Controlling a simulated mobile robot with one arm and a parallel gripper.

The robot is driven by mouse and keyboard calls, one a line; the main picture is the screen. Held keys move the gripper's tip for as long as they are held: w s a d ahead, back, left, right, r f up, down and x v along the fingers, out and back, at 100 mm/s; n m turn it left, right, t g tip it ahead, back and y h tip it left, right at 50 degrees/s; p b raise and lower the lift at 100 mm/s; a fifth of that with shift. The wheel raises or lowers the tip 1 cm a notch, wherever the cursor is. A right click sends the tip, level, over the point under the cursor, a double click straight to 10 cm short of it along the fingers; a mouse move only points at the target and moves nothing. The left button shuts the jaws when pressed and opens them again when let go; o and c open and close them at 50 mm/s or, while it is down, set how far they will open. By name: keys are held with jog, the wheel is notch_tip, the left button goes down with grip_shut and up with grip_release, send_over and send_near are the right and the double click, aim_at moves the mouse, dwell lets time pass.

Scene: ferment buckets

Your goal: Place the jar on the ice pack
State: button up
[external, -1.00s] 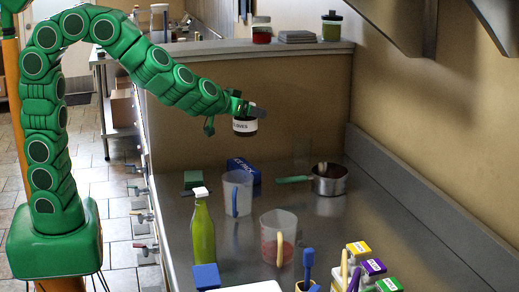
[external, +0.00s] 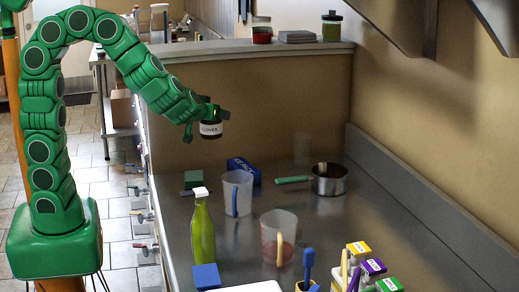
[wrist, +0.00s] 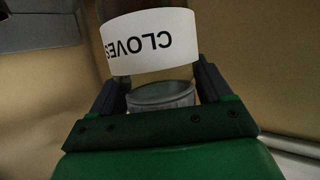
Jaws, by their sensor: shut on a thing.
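The jar (external: 211,130) is dark with a white label reading "CLOVES". My gripper (external: 212,112) is shut on it and holds it in the air above the back of the counter. In the wrist view the jar (wrist: 150,45) sits between the two dark fingers, its label upside down in the picture. The blue ice pack (external: 243,168) lies on the counter near the back wall, below and to the right of the jar. A clear pitcher partly hides the ice pack.
The clear pitcher (external: 238,190) stands just in front of the ice pack. A green bottle (external: 203,232), a second pitcher (external: 278,240) and a saucepan (external: 328,180) with a green handle stand nearby. A green block (external: 197,180) lies left of the pitcher.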

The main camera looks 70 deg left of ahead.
jog(key=shift+w+a+f, duration=0.4)
jog(key=shift+w+f, duration=1.4)
jog(key=shift+f, duration=0.15)
jog(key=shift+w+a+f, duration=0.45)
jog(key=shift+w+f, duration=1.4)
jog(key=shift+f, duration=0.1)
jog(key=shift+w+a+f, duration=0.4)
jog(key=shift+w+f, duration=1.4)
jog(key=shift+f, duration=0.15)
jog(key=o, duration=1.2)
jog(key=shift+f, duration=0.1)
jog(key=shift+c, duration=0.2)
jog(key=shift+s+d+r, duration=0.1)
jog(key=shift+d+r, duration=0.05)
jog(key=shift+r, duration=0.05)
jog(key=v, duration=1.1)
jog(key=shift+s+d+r, duration=0.15)
jog(key=shift+s+d, duration=0.05)
